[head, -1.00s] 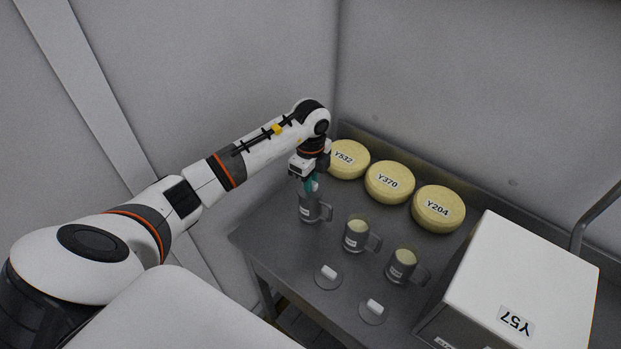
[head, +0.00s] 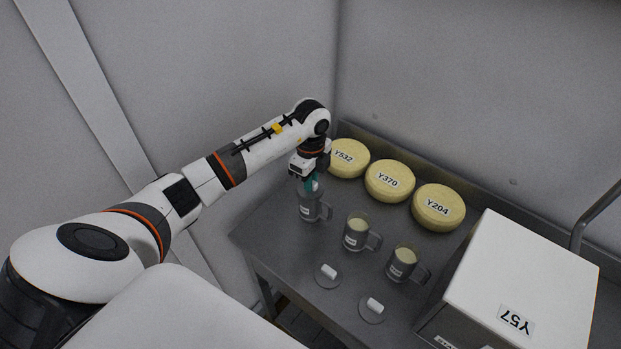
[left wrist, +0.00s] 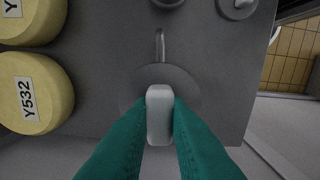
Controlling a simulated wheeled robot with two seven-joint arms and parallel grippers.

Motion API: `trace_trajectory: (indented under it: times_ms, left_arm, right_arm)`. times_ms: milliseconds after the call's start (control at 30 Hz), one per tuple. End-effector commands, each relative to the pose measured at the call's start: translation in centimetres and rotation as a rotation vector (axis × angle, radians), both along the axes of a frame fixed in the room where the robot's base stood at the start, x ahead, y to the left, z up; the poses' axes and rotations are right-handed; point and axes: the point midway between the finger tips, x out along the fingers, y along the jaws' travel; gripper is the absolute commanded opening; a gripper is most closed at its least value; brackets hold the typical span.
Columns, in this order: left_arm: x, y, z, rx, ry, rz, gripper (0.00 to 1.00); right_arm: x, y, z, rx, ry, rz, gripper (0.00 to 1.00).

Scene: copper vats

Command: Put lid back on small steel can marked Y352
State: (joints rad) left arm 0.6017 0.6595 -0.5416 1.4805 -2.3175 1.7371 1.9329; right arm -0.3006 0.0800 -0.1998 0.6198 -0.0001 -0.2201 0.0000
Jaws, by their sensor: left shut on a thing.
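My left gripper (head: 312,184) is upright over a small steel can (head: 309,210) near the table's left edge. Its teal fingers are shut on the white knob (left wrist: 160,112) of a lid. The grey lid disc (left wrist: 186,84) shows in the left wrist view, over the can, with the can's handle (left wrist: 160,45) sticking out past its rim. Whether the lid touches the can's rim is hidden. The can's label is too small to read. My right gripper is not in view.
Two open mugs with pale contents (head: 356,235) (head: 402,264) stand to the right. Two loose lids (head: 328,276) (head: 372,309) lie near the front edge. Yellow rounds marked Y532 (head: 348,160), Y370 (head: 389,182) and Y204 (head: 438,208) line the back. A white-topped box (head: 520,270) fills the right.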

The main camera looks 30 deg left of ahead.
Motion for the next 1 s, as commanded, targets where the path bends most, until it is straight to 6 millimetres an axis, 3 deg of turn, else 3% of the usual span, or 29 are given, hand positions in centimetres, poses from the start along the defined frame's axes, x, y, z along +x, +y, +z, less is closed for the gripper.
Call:
trace_trajectory:
  times_ms: [467,500,633,867,1000]
  left_arm:
    - [0.01,0.0,-0.04,0.0,0.0,0.0,0.0]
    - [0.01,0.0,-0.04,0.0,0.0,0.0,0.17]
    - [0.01,0.0,-0.05,0.0,0.0,0.0,0.38]
    - [-0.01,0.0,-0.07,0.0,0.0,0.0,0.43]
    - [-0.01,0.0,-0.07,0.0,0.0,0.0,0.63]
  right_arm:
    - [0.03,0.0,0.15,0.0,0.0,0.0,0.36]
    - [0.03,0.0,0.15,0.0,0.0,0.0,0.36]
    - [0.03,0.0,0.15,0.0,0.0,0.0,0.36]
    - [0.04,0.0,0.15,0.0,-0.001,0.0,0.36]
    - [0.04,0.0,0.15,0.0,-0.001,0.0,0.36]
